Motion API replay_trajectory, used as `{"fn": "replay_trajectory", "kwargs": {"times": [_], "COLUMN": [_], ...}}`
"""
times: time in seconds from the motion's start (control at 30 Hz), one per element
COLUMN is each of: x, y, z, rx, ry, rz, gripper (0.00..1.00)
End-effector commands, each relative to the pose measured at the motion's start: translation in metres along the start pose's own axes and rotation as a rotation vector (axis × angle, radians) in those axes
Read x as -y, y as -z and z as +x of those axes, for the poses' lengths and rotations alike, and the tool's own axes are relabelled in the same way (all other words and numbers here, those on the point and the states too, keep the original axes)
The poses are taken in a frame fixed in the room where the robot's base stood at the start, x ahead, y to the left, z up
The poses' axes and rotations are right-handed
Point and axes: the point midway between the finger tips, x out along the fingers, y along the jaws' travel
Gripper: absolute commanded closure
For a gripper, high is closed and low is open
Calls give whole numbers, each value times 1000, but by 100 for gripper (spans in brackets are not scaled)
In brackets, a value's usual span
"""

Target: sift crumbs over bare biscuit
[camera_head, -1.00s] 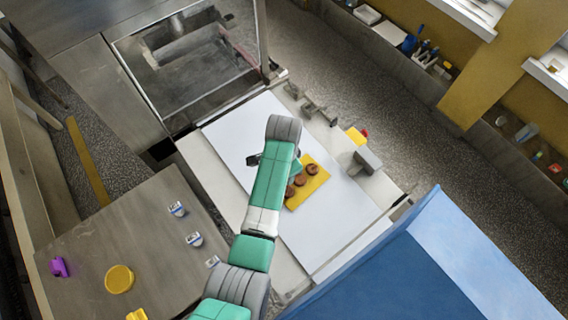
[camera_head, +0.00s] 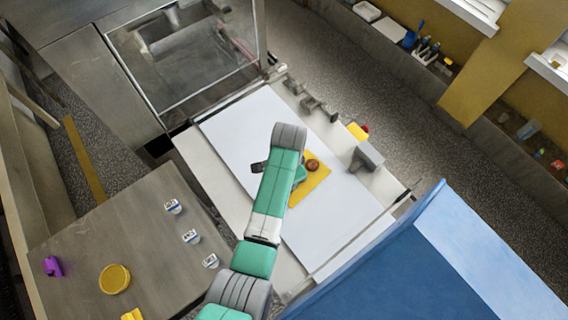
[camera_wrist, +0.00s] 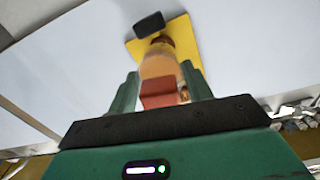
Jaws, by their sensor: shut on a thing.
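A yellow mat (camera_head: 305,193) lies on the white belt, partly under my arm. One round brown biscuit (camera_head: 312,165) shows at its upper part; anything else on it is hidden. In the wrist view, my gripper (camera_wrist: 160,80) is shut on a sifter (camera_wrist: 158,66), an orange-tan, rounded body with a red block at the near end. The sifter is above the yellow mat (camera_wrist: 187,38) and covers much of it. A dark block (camera_wrist: 149,24) shows at the mat's far edge; I cannot tell what it is. No falling crumbs are discernible.
A steel table (camera_head: 150,235) at left holds a yellow disc (camera_head: 114,279), a purple item (camera_head: 52,266) and three small white-and-blue cups (camera_head: 191,237). A glass-sided machine (camera_head: 190,55) stands behind the belt (camera_head: 240,125). A large blue box (camera_head: 440,260) is at lower right.

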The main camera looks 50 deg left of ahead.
Motion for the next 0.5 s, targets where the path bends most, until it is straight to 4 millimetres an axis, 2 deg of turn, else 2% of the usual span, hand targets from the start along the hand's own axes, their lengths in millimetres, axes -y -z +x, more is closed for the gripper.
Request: {"fn": "replay_trajectory", "kwargs": {"times": [0.13,0.37,0.5], "x": [-11,-10,-3], "y": [2,2,1], "z": [-2,0,1], "rx": [-1,-1,-1], "ry": [0,1,1], "rz": [1,0,-1], "gripper": [68,68,68]}}
